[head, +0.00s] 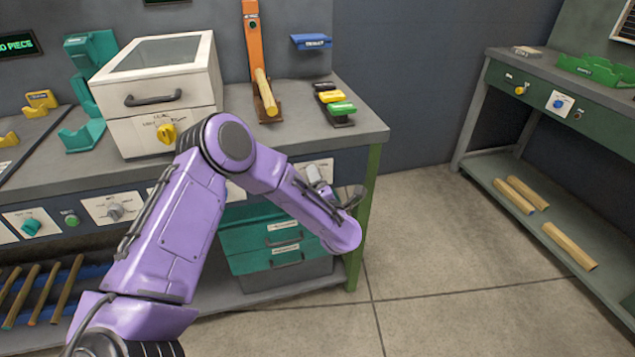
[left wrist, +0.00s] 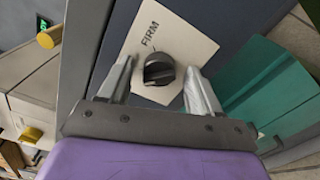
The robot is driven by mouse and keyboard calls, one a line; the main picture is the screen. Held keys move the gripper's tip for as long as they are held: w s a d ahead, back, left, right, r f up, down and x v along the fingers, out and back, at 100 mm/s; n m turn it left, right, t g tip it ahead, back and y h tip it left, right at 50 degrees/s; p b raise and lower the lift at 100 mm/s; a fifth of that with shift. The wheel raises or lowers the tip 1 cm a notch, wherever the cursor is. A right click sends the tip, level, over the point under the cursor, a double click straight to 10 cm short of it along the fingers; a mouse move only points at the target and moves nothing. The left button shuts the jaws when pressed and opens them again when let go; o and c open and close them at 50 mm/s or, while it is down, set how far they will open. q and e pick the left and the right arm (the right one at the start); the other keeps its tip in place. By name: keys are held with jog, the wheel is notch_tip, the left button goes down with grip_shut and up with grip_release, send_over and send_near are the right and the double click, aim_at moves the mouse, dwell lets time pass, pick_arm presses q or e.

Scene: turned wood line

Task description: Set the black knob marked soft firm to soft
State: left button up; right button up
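The black knob (left wrist: 158,68) sits on a white plate (left wrist: 172,32) in the left wrist view. The word FIRM is readable on the plate above the knob; I cannot see the word soft. The knob's ridge lies roughly across the picture, but I cannot tell its pointing end. My left gripper (left wrist: 159,74) is open, one finger on each side of the knob, with visible gaps. In the head view my left gripper (head: 335,190) is at the bench front near the right corner, and my purple arm hides much of the plate and the knob. My right gripper is not in view.
Teal drawers (head: 275,240) stand under the bench beside the gripper. A grey knob (head: 115,211) and a teal knob (head: 31,226) are further left on the bench front. A white box (head: 160,85) with a yellow knob (head: 167,133) stands on top. Floor to the right is clear.

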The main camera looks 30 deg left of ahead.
pick_arm(q)
jog(key=v, duration=1)
jog(key=shift+s+d+b, duration=0.2)
jog(key=shift+b, duration=0.25)
